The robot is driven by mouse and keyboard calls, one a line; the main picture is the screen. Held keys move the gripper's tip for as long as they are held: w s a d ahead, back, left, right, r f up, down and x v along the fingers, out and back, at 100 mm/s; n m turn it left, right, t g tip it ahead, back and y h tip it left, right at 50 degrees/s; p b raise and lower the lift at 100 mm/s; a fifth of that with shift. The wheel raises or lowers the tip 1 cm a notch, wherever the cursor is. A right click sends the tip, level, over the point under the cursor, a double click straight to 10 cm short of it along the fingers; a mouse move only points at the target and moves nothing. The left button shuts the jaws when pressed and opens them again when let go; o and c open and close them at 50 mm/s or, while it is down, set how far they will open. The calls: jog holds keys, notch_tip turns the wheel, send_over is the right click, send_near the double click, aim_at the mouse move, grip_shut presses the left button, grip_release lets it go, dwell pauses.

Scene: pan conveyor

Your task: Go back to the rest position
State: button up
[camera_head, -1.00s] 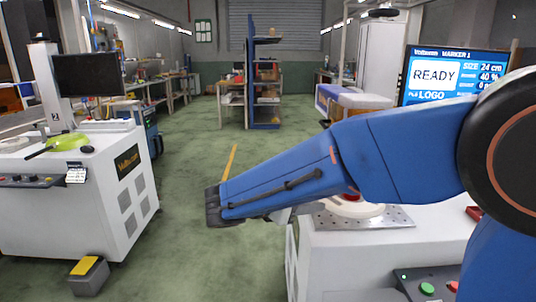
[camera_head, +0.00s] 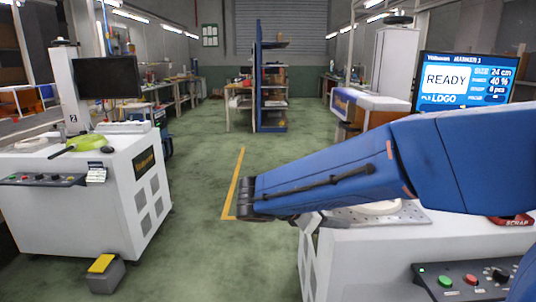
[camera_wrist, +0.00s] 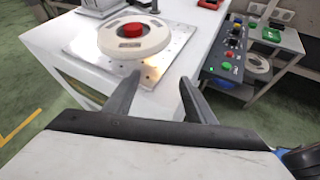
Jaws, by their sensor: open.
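My gripper shows in the wrist view (camera_wrist: 158,84) with its two dark fingers spread apart and nothing between them. It is above and in front of the near edge of a white machine top (camera_wrist: 65,42). A white round fixture with a red centre (camera_wrist: 134,38) lies on a metal plate (camera_wrist: 165,70) just beyond the fingertips, apart from them. In the head view my blue arm reaches across from the right; the gripper is mostly hidden behind it. The fixture is partly hidden by the arm too.
A screen reading READY (camera_head: 465,79) stands behind the right machine, with a button panel (camera_head: 474,283) at its front. A green pan (camera_head: 86,144) lies on the left machine (camera_head: 65,215). A foot pedal (camera_head: 104,272) stands before it. The green floor between (camera_head: 190,215) is clear.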

jog(key=s+d+f+m+g+y, duration=0.45)
jog(key=s+d+m, duration=0.45)
jog(key=s+d, duration=0.3)
jog(key=s+f+m+t+y, duration=0.3)
jog(key=s+m+y, duration=0.4)
jog(key=s+m, duration=0.5)
jog(key=shift+a+m, duration=0.25)
jog(key=shift+m, duration=0.25)
jog(key=shift+f, duration=0.1)
